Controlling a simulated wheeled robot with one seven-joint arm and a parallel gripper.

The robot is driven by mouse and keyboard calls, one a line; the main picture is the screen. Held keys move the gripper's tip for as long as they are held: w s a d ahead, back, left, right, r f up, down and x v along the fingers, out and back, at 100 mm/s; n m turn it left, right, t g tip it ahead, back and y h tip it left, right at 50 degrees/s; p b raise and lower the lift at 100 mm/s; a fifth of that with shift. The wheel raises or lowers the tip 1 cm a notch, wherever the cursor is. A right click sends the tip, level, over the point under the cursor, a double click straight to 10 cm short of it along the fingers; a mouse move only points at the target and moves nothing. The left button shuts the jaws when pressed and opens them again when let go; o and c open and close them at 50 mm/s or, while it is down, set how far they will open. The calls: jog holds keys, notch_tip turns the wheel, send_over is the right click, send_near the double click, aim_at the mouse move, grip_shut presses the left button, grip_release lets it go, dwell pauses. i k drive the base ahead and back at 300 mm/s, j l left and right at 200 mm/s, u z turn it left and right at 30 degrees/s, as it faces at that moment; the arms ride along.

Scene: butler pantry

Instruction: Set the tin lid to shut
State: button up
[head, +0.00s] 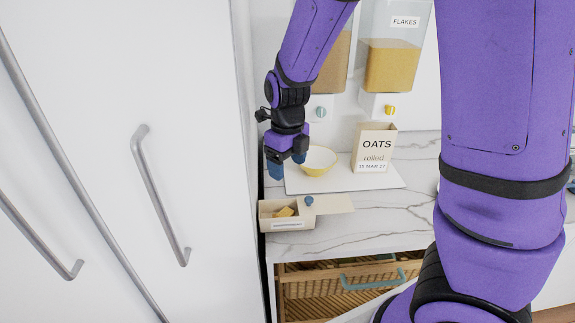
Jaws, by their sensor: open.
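The tin (286,224) is a cream, low box at the left end of the marble counter, beside the tall white cabinet. Its lid (332,203) is slid to the right, so the left part of the tin is open and something yellow (284,212) shows inside. A small blue knob (309,201) stands on the lid near its left end. My gripper (287,169) is open and empty, pointing down above and behind the tin, left of the bowl. It appears apart from the lid and knob.
A yellow bowl (318,161) and an oats box (374,148) stand on a white board (346,183) behind the tin. Flakes dispensers (391,65) hang above. An open wooden drawer (300,289) with a teal handle lies below the counter. Counter right of the lid is clear.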

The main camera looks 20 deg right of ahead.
aim_at(334, 204)
jog(key=k, duration=0.1)
jog(key=i+l+z, duration=0.1)
jog(key=l+z, duration=0.25)
jog(key=i+l+z, duration=0.1)
jog(key=z, duration=0.25)
